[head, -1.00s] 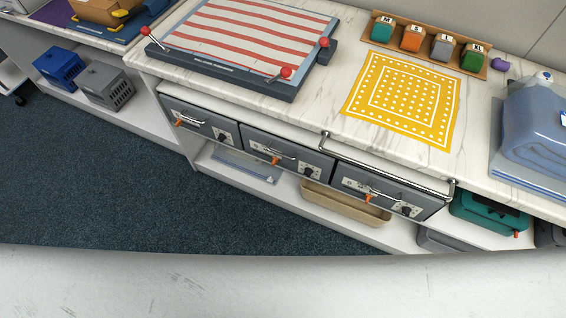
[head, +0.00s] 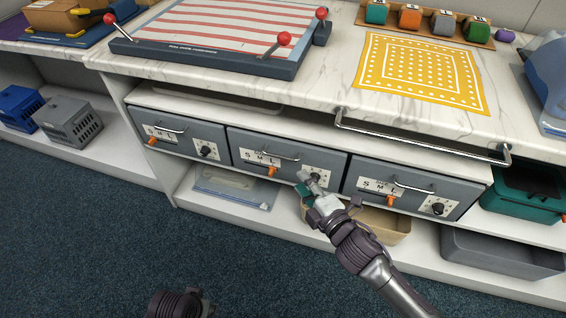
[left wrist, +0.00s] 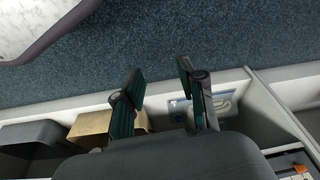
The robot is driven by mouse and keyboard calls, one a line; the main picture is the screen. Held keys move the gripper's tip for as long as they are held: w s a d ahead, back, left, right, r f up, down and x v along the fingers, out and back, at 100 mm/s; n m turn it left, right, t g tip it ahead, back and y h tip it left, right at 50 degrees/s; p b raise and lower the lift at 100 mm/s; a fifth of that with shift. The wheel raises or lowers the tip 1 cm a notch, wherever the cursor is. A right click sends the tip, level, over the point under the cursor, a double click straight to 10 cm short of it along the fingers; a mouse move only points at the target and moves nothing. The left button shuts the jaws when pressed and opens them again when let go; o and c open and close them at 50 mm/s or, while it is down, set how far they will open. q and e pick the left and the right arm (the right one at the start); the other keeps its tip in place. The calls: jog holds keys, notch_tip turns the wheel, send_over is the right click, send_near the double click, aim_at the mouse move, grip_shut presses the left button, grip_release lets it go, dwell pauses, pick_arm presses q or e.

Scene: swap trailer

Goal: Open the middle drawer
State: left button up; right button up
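The middle drawer (head: 333,164) is the centre one of three grey drawers under the counter in the head view, and it looks closed. Its front carries a metal bar handle (head: 284,157), an orange slider (head: 271,171) on a white S-M-L label and a black knob. My right gripper (head: 304,184) is in front of the drawer's lower right part, close to the knob, below and right of the handle. Its finger gap and any contact are unclear. My left gripper (left wrist: 160,70) is open and empty in the left wrist view, over the carpet and lower shelf.
The left drawer (head: 215,134) and right drawer (head: 455,192) flank it, both closed. A metal rail (head: 420,142) sticks out from the counter edge above right. Blue carpet (head: 90,240) in front is clear.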

aim_at(282, 158)
pick_arm(q)
jog(key=w+b+v, duration=0.1)
jog(key=b+v, duration=0.1)
jog(key=v, duration=0.5)
jog(key=shift+w+r+t, duration=0.2)
jog(key=shift+r+t, duration=0.1)
jog(key=shift+r, duration=0.05)
pick_arm(e)
jog(key=shift+x, duration=5.6)
grip_shut()
